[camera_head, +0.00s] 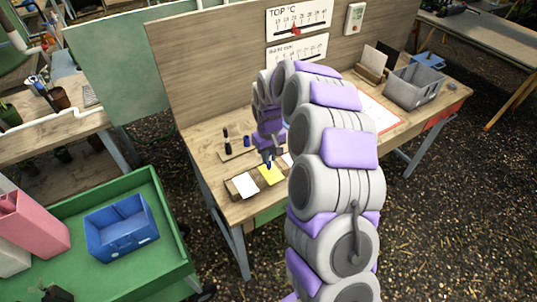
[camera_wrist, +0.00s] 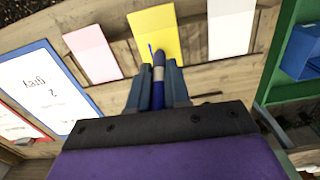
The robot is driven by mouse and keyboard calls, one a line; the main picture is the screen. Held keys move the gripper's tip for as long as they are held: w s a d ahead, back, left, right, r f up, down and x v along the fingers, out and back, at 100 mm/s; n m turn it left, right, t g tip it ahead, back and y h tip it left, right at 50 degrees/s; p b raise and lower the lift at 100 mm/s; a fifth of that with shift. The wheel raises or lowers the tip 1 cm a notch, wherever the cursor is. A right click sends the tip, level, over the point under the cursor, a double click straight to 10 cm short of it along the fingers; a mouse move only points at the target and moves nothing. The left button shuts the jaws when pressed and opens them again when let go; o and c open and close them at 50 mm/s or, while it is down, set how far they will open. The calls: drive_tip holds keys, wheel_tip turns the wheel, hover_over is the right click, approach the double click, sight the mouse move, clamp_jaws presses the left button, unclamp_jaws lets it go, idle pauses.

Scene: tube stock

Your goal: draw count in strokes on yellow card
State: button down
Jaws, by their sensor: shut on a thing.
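My gripper (camera_wrist: 158,90) is shut on a blue pen (camera_wrist: 158,74), whose tip points at the yellow card (camera_wrist: 153,26). A short blue stroke shows on the yellow card by the pen tip; whether the tip touches the card I cannot tell. In the head view the yellow card (camera_head: 271,174) lies in a wooden holder on the bench, with my gripper (camera_head: 268,155) just above it. A white card (camera_head: 245,185) lies to its left. In the wrist view a pink card (camera_wrist: 93,53) and the white card (camera_wrist: 231,28) flank the yellow one.
A blue-framed sheet reading "grey" and "2" (camera_wrist: 45,88) lies beside the cards. A stand with dark markers (camera_head: 227,147) is behind them. A grey bin (camera_head: 413,86) stands at the bench's right. A green cart with a blue bin (camera_head: 121,227) stands at left.

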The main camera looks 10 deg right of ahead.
drive_tip(key=shift+s+d, duration=0.2)
drive_tip(key=shift+s, duration=0.4)
idle(0.5)
drive_tip(key=shift+r+p, duration=0.15)
drive_tip(key=shift+p, duration=0.3)
idle(0.5)
wheel_tip(320, 180, up, 3)
drive_tip(key=shift+f+p, duration=0.15)
drive_tip(key=shift+p, duration=0.55)
drive_tip(key=shift+w, duration=0.1)
